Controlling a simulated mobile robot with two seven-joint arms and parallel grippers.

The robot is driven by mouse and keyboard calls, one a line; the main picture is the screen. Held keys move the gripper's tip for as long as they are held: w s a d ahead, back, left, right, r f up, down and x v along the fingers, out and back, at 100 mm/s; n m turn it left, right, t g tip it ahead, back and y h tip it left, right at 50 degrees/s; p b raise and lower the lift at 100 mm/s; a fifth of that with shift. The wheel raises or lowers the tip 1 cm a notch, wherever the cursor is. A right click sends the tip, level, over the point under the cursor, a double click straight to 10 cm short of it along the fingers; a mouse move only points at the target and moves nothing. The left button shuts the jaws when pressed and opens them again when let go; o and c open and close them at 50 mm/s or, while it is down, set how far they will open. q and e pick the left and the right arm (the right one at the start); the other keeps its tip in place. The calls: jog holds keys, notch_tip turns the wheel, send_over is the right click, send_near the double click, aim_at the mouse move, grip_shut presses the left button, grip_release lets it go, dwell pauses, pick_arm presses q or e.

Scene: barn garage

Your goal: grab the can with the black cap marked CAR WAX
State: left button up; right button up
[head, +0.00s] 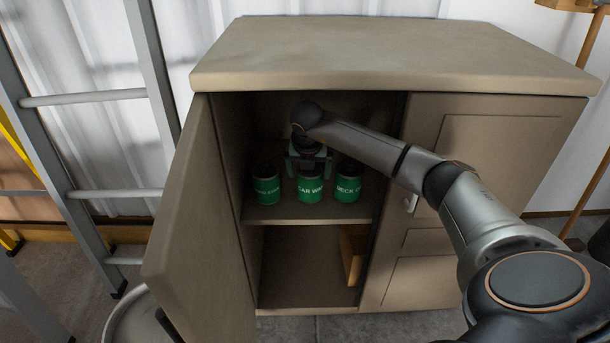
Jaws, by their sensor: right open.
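The can marked CAR WAX (310,189) has a green label and stands upright on the cabinet's upper shelf, in the middle of a row of three similar cans. Its top is hidden behind my right gripper (308,168). That gripper reaches in from the right and points down, with its open fingers at the top of this can, one on each side. I cannot tell whether they touch it. My left gripper is not in view.
A green-labelled can (267,189) stands close on the left and another, marked DECK (347,187), close on the right. The cabinet door (193,230) hangs open at left. A ladder (85,97) leans further left. A brown object (351,255) is on the lower level.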

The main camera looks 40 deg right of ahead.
aim_at(310, 183)
jog(key=b+x, duration=0.3)
jog(key=x, duration=0.3)
jog(key=shift+f, duration=0.45)
jog(key=shift+w+d+f, duration=0.1)
jog(key=shift+f, duration=0.1)
jog(key=c, duration=1.3)
jog(key=shift+r, duration=0.1)
jog(key=shift+c, duration=0.7)
jog(key=shift+d+r, duration=0.1)
